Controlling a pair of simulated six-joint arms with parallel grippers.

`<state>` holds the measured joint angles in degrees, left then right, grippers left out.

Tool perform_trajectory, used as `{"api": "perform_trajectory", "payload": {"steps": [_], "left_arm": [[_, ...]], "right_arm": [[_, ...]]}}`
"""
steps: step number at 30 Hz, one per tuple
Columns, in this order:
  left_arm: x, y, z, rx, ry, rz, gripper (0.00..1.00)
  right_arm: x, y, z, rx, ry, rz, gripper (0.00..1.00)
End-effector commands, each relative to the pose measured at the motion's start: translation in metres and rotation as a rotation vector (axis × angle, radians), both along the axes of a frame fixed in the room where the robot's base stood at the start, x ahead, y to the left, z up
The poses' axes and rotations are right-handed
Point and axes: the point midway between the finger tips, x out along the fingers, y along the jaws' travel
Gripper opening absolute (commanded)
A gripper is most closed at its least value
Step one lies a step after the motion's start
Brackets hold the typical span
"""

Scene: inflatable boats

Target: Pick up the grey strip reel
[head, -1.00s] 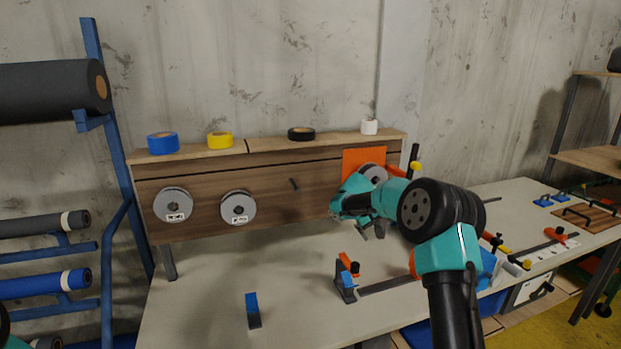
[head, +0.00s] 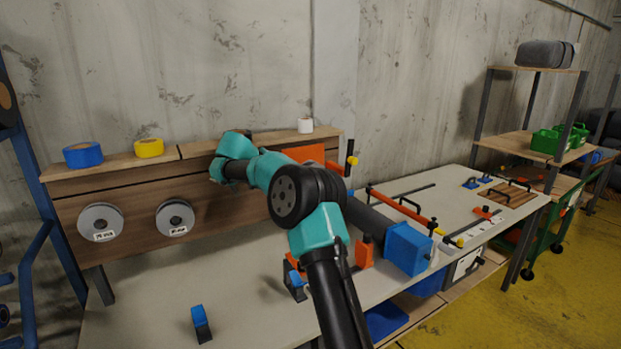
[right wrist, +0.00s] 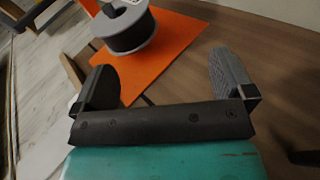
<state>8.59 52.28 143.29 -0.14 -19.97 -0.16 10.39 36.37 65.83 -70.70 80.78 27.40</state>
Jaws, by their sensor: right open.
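A grey reel with a white label (right wrist: 125,28) sits in front of an orange panel (right wrist: 165,50) in the right wrist view. In the head view the orange panel (head: 306,153) is partly behind my right arm and that reel is hidden. Two more grey labelled reels hang on the wooden board, one at left (head: 101,222) and one nearer the middle (head: 175,217). My right gripper (right wrist: 165,80) is open and empty, its fingers apart, with the panel reel beyond and to the left. In the head view it (head: 217,171) is up by the board. My left gripper is out of view.
Blue tape (head: 83,155), yellow tape (head: 149,148) and a white roll (head: 305,125) stand on the board's top ledge. A small blue-topped block (head: 200,322) lies on the bench (head: 140,310). Clamps and tools crowd the bench's right side; its front left is mostly clear.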

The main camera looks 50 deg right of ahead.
Motion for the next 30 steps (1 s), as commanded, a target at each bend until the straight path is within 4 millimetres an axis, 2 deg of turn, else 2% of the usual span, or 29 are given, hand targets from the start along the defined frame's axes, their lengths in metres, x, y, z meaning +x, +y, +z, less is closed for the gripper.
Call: {"api": "perform_trajectory", "payload": {"steps": [9,13,17,26,30], "left_arm": [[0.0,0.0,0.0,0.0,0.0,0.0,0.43],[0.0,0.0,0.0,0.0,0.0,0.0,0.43],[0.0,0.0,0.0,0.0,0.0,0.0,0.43],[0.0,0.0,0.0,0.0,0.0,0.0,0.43],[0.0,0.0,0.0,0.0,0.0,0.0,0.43]], "right_arm": [[-0.006,-0.054,-0.001,0.0,0.001,-0.004,1.0],[-0.008,-0.07,0.0,0.0,0.0,-0.003,1.0],[-0.009,-0.077,0.0,0.0,0.001,-0.001,1.0],[-0.009,-0.077,0.0,0.0,0.001,0.0,1.0],[-0.009,-0.086,-0.001,0.001,0.0,-0.003,1.0]]}}
